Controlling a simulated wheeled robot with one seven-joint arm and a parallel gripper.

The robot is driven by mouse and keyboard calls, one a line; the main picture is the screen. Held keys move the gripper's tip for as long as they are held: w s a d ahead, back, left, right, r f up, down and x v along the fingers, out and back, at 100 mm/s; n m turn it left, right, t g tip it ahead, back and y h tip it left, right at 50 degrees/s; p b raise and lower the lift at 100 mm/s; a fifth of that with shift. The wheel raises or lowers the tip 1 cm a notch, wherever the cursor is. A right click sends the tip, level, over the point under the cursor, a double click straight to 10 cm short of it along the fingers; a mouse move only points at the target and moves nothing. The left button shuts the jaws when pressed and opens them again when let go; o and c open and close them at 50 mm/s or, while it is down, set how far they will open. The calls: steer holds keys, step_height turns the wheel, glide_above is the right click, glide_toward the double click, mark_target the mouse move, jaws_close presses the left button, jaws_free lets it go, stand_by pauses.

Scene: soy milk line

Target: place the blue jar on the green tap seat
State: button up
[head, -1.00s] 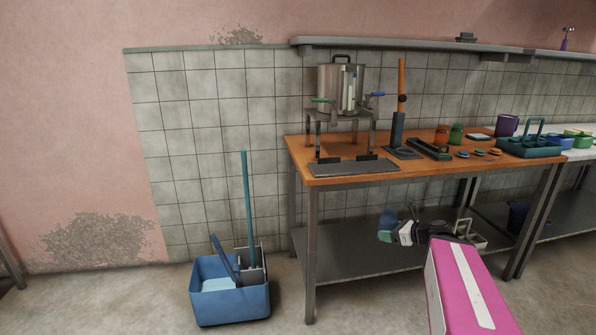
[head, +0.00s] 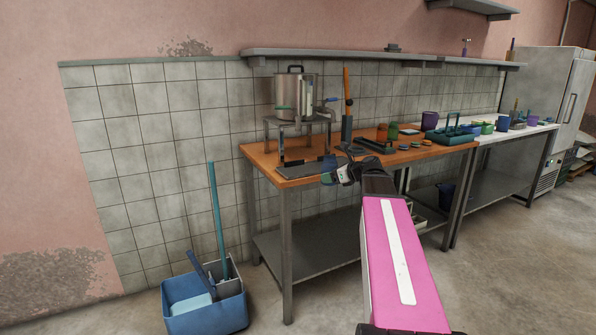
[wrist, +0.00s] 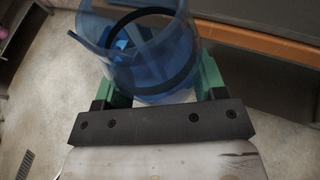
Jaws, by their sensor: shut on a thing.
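The blue jar (wrist: 145,50) is see-through with a dark band, and my gripper (wrist: 158,85) is shut on it, with a green finger on either side. In the head view the jar (head: 328,168) shows small at my gripper, in front of the table's front edge. A steel pot (head: 295,96) on a metal stand has a green tap (head: 284,108) at its left and a blue tap (head: 332,99) at its right. Below the green tap, a small dark seat (head: 293,162) is at the back of a grey plate. My gripper and the jar hide the plate's right end.
The orange table (head: 290,183) carries a dark press with an orange handle (head: 347,95), jars, lids and a dark green caddy (head: 450,134). A blue mop bucket (head: 205,308) stands on the floor at left. A wall shelf (head: 360,55) runs above.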

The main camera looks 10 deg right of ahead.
mark_target(335, 162)
steer(key=r, duration=0.1)
steer(key=w+d+r, duration=0.2)
steer(key=r, duration=0.1)
steer(key=shift+w+a+r+h, duration=0.1)
steer(key=shift+w+h, duration=0.2)
steer(key=w+a, duration=0.3)
steer(key=w, duration=0.1)
steer(key=w+a, duration=0.8)
steer(key=shift+w, duration=0.35)
steer(key=shift+w+a+f+m+t, duration=0.1)
steer(key=shift+f+m+t, duration=0.05)
steer(key=shift+f, duration=0.75)
steer(key=shift+w+a+f+m+t, duration=0.1)
steer(key=shift+f+m+t, duration=0.05)
steer(key=shift+f, duration=0.75)
steer(key=o, duration=0.9)
steer(key=shift+f, duration=0.1)
steer(key=shift+o, duration=0.2)
